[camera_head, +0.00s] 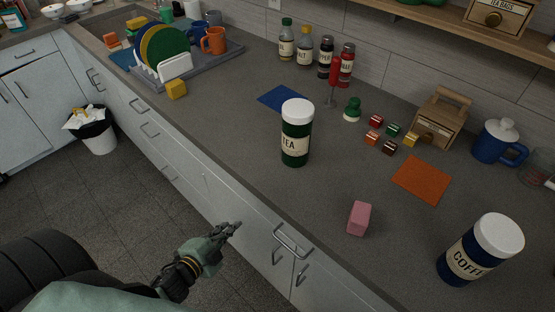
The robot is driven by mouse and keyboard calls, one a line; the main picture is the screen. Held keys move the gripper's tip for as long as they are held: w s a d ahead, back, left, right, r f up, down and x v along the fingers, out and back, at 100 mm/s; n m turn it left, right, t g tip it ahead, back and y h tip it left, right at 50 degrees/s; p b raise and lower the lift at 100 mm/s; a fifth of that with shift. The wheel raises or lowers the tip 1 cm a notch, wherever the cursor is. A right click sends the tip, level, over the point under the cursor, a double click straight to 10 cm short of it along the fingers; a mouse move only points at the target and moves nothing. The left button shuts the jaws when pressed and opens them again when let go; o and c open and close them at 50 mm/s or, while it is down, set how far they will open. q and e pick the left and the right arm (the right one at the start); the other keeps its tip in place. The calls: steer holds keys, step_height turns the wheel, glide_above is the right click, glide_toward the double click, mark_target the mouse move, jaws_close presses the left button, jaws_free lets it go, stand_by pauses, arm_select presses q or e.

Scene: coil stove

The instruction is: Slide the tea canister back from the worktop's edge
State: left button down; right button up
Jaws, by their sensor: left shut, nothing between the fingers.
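The tea canister (296,140) is dark green with a white lid and a pale TEA label. My left gripper (238,226) is shut and empty. It is in front of the drawer fronts, lower in the picture than the canister and apart from it. My right gripper does not show.
A pink block (359,218) and a blue coffee canister (478,252) stand to the right. A blue mat (284,98) lies behind the tea canister, with bottles (304,48) further back. A yellow block (176,89) and dish rack (165,66) are left.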

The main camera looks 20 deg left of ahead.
arm_select(q)
step_height(320, 180, up, 13)
steer(key=w+d+m+t+h, duration=0.2)
steer(key=m+h, duration=0.1)
steer(key=m, duration=0.2)
steer(key=m+t+h, duration=0.1)
steer(key=m+h, duration=0.1)
steer(key=m, duration=0.3)
glide_toward(286, 152)
steer(key=p+x, duration=0.3)
steer(key=x, duration=0.3)
steer(key=shift+a+p, duration=0.1)
steer(key=shift+p, duration=0.25)
steer(key=shift+w+f, duration=0.1)
steer(key=shift+w, duration=0.4)
steer(key=x, duration=1.1)
steer(key=shift+s+d, duration=0.15)
steer(key=shift+d, duration=0.1)
steer(key=shift+s+a, duration=0.1)
